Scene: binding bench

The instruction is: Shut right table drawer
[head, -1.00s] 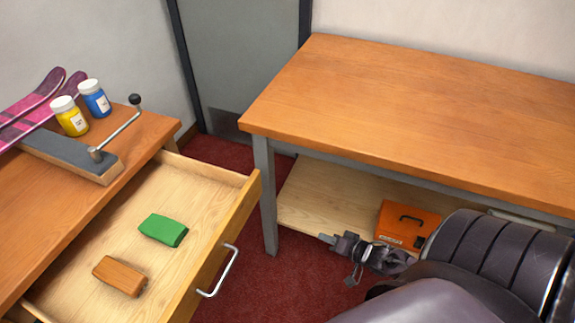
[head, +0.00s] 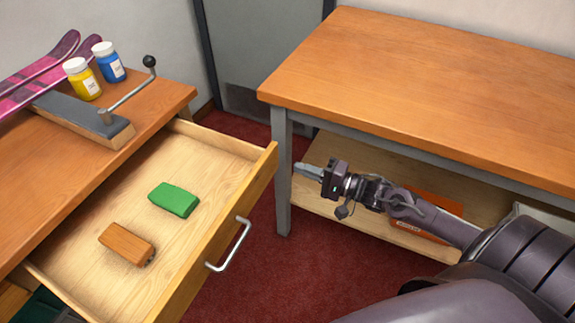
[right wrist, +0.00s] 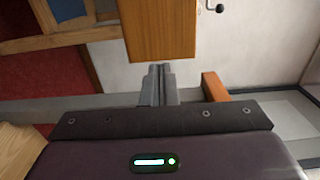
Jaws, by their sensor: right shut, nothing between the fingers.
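The wooden drawer (head: 258,190) stands pulled well out of the table at the left. Its front carries a curved metal handle (head: 229,246). A green block (head: 174,199) and a brown wooden block (head: 126,244) lie inside it. My right gripper (head: 308,171) is to the right of the drawer front, apart from it, with its fingers together and empty. In the right wrist view the closed fingers (right wrist: 158,84) point toward an orange-brown wooden panel; I cannot tell which piece it is. My left gripper is out of view.
A second table (head: 430,90) with a bare top stands at the right; its grey leg (head: 283,185) is near my right gripper. An orange box (head: 420,215) sits on its lower shelf. Jars (head: 85,82), a clamp (head: 110,118) and pink skis (head: 40,75) are on the left table.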

